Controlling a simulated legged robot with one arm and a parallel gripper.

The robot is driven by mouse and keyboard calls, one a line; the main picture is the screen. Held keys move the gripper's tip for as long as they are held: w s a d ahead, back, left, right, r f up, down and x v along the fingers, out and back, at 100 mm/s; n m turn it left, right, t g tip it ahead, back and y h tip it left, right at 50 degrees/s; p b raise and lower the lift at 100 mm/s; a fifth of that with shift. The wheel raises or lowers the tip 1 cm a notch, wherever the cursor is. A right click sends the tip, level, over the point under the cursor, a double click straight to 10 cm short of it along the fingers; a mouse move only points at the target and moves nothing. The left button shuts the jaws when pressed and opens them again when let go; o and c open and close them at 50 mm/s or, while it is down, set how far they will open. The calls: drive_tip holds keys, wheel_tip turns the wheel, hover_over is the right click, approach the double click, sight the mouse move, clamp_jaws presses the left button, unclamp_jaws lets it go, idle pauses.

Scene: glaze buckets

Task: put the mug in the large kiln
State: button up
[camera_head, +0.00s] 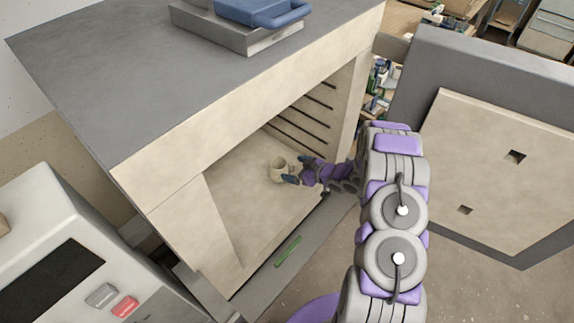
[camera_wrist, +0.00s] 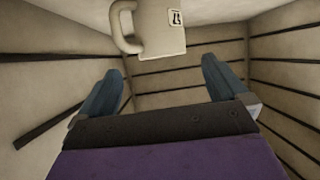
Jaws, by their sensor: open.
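The cream mug (camera_head: 277,171) is inside the large kiln (camera_head: 160,192), and looks upright on its floor. It also shows in the wrist view (camera_wrist: 163,30) at the top, with its handle on the left and a small dark mark near its upper right. My gripper (camera_head: 297,170) reaches in through the kiln's open front from the right. Its blue fingers are apart and empty, close beside the mug. In the wrist view my gripper (camera_wrist: 161,80) has the mug beyond its fingertips, with a gap visible between them.
The kiln door (camera_head: 480,165) stands open on the right. Grooved walls (camera_wrist: 185,75) surround my gripper. A green strip (camera_head: 288,251) lies at the kiln's front edge. A blue-handled item (camera_head: 262,12) sits on the kiln top. A control box (camera_head: 60,255) stands at lower left.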

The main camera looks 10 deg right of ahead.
drive_tip(key=s+d+r+m+g+h, duration=0.1)
drive_tip(key=s+d+r+m+h, duration=0.1)
drive_tip(key=d+r+h, duration=0.7)
drive_tip(key=s+d+r+m+g+h, duration=0.25)
drive_tip(key=s+r, duration=0.65)
drive_tip(key=r, duration=0.5)
drive_tip(key=s+a+r+m+g+y, duration=0.1)
drive_tip(key=s+a, duration=0.4)
drive_tip(key=s, duration=0.7)
drive_tip(key=s+a+r+m+g+y, duration=0.1)
drive_tip(key=s+a+r+g, duration=0.3)
drive_tip(key=s, duration=0.8)
drive_tip(key=s+a+r+m+g+y, duration=0.1)
drive_tip(key=s+a+r+g, duration=0.2)
drive_tip(key=s+a, duration=0.5)
drive_tip(key=s+r, duration=0.1)
drive_tip(key=s, duration=0.3)
drive_tip(key=shift+s+a+r+m, duration=0.2)
drive_tip(key=shift+s+a+m, duration=0.05)
drive_tip(key=shift+s+m, duration=0.15)
